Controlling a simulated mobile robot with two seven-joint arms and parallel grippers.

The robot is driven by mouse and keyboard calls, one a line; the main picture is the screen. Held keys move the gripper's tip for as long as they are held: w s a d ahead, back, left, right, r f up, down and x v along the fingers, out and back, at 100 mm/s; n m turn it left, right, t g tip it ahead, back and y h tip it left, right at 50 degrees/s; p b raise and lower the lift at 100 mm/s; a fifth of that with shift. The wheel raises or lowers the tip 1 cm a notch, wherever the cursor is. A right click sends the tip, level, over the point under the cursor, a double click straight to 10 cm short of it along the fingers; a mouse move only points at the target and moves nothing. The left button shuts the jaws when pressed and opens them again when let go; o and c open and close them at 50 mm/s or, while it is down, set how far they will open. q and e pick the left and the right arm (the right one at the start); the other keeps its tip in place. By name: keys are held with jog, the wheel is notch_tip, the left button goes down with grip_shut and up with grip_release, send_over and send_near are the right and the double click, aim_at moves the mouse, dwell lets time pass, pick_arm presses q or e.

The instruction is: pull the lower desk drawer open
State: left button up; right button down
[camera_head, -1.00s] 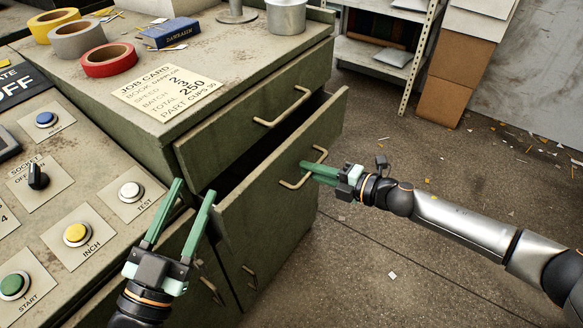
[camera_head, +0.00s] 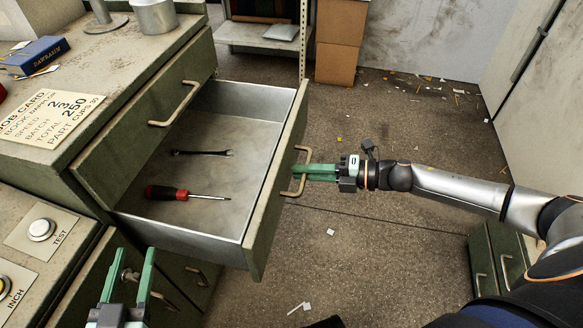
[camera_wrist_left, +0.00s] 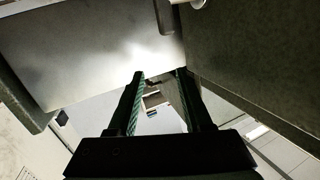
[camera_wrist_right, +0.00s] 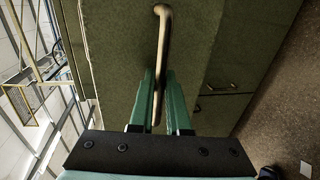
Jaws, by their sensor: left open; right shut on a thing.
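The lower desk drawer (camera_head: 262,215) is pulled well out from the green desk, its metal inside open to view. A red-handled screwdriver (camera_head: 185,193) and a dark wrench (camera_head: 202,153) lie on its floor. My right gripper (camera_head: 300,172) is shut on the drawer's brass handle (camera_head: 302,152); the handle also shows between the fingers in the right wrist view (camera_wrist_right: 163,30). My left gripper (camera_head: 134,272) is open and empty, in front of the desk at lower left, apart from the drawer.
The upper drawer (camera_head: 150,105) with its own handle (camera_head: 176,105) is closed above. A button panel (camera_head: 40,235) stands at left. A job card (camera_head: 50,115) and a blue book (camera_head: 35,56) lie on the desk top. The floor (camera_head: 400,260) right of the drawer is mostly clear.

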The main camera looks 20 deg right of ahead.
jog(key=shift+d, duration=0.25)
jog(key=c, duration=0.9)
grip_release()
jog(key=shift+s, duration=0.1)
pick_arm(q)
jog(key=shift+d, duration=0.1)
